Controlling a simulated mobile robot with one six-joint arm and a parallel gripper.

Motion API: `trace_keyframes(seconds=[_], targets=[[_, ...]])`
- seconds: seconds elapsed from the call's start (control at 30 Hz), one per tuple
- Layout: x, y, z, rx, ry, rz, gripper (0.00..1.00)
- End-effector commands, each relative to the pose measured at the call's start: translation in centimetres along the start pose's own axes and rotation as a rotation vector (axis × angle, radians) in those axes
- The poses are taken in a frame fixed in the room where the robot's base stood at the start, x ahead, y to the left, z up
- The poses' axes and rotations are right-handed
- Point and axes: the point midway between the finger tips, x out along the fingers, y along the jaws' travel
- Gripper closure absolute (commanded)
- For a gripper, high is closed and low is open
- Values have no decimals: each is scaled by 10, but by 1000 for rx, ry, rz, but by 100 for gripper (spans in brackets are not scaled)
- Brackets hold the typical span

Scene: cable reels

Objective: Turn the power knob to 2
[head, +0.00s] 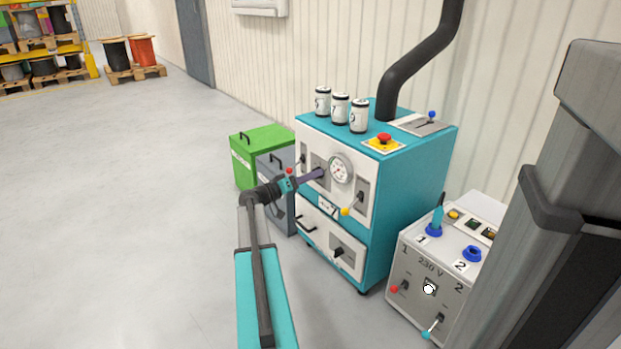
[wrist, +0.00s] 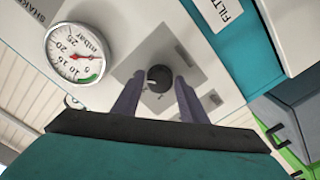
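A round black knob (wrist: 159,78) sits on a grey plate (wrist: 185,52) on the front of the teal and white machine (head: 405,205). No legible "power" label shows at it, and its setting is too small to read. My gripper (wrist: 158,98) is open, with one purple finger on each side of the knob in the picture. I cannot tell whether the fingers touch it. In the head view my gripper (head: 316,174) reaches the machine's front left of the gauge and hides the knob.
A round gauge (head: 341,167) sits close beside my gripper; a yellow-tipped lever (head: 346,211) is lower right. A 230 V box (head: 413,270) with switches and sockets stands right. Grey (head: 275,180) and green (head: 262,143) bins stand behind left. The floor at left is clear.

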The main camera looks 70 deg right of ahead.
Motion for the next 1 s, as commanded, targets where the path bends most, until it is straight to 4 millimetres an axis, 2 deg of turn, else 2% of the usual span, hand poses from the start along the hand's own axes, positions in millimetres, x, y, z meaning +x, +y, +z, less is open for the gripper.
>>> trace_keyframes(seconds=[0.03, 0.17, 0.57, 1.0], targets=[[0, 0, 0, 0, 0, 0, 70], [0, 0, 0, 0, 0, 0, 91], [0, 0, -1, -52, 0, -1, 91], [-1, 2, -3, -343, 0, -2, 91]])
